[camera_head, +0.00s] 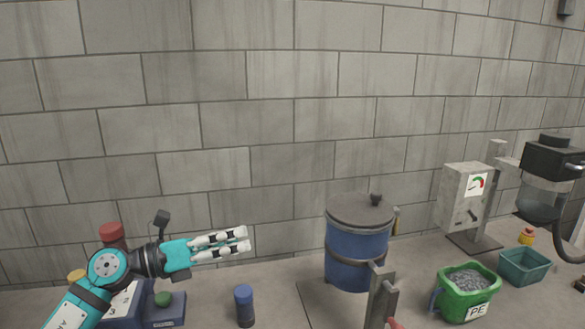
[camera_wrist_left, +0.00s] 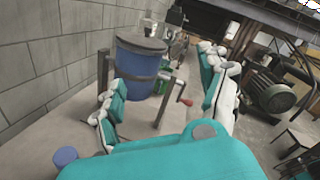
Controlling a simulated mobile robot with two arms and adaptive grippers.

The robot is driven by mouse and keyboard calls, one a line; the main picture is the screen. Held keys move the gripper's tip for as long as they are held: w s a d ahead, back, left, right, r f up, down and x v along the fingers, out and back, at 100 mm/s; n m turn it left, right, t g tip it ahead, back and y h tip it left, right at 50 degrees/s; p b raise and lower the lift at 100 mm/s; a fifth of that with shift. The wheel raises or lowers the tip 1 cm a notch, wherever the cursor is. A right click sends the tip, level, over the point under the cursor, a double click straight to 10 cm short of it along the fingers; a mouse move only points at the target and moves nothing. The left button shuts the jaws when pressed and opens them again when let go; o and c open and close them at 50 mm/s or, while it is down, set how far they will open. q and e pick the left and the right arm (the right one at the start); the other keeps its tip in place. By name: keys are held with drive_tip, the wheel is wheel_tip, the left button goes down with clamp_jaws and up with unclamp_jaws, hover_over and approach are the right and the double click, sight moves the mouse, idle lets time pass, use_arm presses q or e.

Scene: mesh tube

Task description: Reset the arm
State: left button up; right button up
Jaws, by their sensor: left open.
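My left arm comes in from the lower left in the head view. Its left gripper (camera_head: 246,240) is open and empty, raised over the worktop and pointing right. In the left wrist view the fingers of this gripper (camera_wrist_left: 158,100) stand wide apart with nothing between them. Beyond them is a blue drum (camera_head: 357,245) with a grey lid, held in a metal frame; it also shows in the left wrist view (camera_wrist_left: 138,62). My right gripper is in neither view.
A blue cylinder (camera_head: 244,305) stands on the worktop below the gripper. A green bucket of grey granules (camera_head: 452,305), labelled PE, a teal bin (camera_head: 525,267) and a gauge box (camera_head: 464,195) stand right. A control box with buttons (camera_head: 165,309) is behind my left arm. The block wall closes the back.

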use_arm(q)
drive_tip(key=s+a+f+n+t+y, duration=0.5)
drive_tip(key=f+n+y, duration=0.4)
drive_tip(key=n, duration=0.9)
drive_tip(key=s+a+f+n+t+y, duration=0.2)
drive_tip(key=s+a+f+n+y, duration=0.5)
drive_tip(key=n, duration=1)
drive_tip(key=s+d+f+n+g, duration=0.25)
drive_tip(key=s+f+g, duration=0.35)
drive_tip(key=s+f, duration=0.4)
drive_tip(key=s+d+f+n+g, duration=0.1)
drive_tip(key=s+f+n+g, duration=0.2)
drive_tip(key=s+f+g, duration=0.65)
drive_tip(key=s+f+t+b, duration=0.1)
drive_tip(key=s+f, duration=0.2)
drive_tip(key=f, duration=1.1)
drive_tip(key=s+f+t+b, duration=0.1)
drive_tip(key=s+f+t, duration=0.1)
drive_tip(key=f, duration=1.1)
drive_tip(key=s+a+f+g+b, duration=0.1)
drive_tip(key=s+a+f, duration=0.2)
drive_tip(key=s+f, duration=1.3)
drive_tip(key=shift+f+m+g, duration=0.25)
drive_tip(key=shift+m+g, duration=0.1)
